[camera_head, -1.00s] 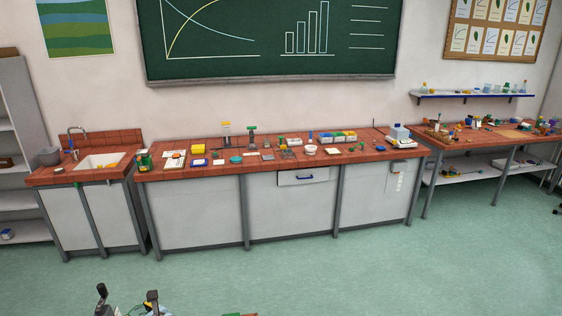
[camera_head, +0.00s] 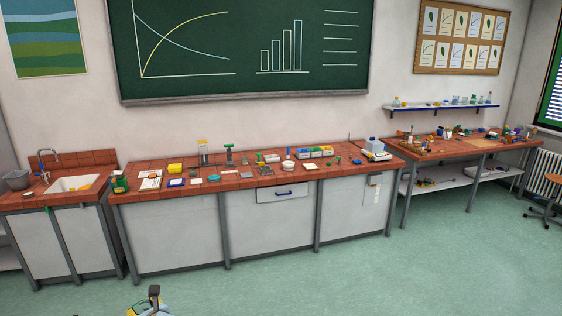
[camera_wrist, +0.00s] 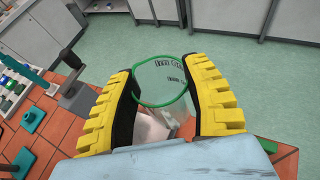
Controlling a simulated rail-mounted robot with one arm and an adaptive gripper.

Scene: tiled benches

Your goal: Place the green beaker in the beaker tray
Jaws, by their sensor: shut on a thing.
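In the wrist view, my gripper (camera_wrist: 160,75) has its two yellow ridged fingers closed around a clear glass beaker with a green rim (camera_wrist: 138,96). The beaker is between the black inner pads, and dark printed marks show on its wall. A pale, blurred shape shows through its lower part. Part of my arm shows at the bottom edge of the head view, where the beaker cannot be made out. I cannot pick out the beaker tray for certain in either view.
A long red-tiled bench (camera_head: 150,202) carries many small items, including a yellow box (camera_head: 175,167) and a white scale (camera_head: 375,150). A sink (camera_head: 75,184) is at the left, a second bench (camera_head: 470,147) at the right. In the wrist view, red tiles and a grey stand (camera_wrist: 77,97) are close. Green floor is clear.

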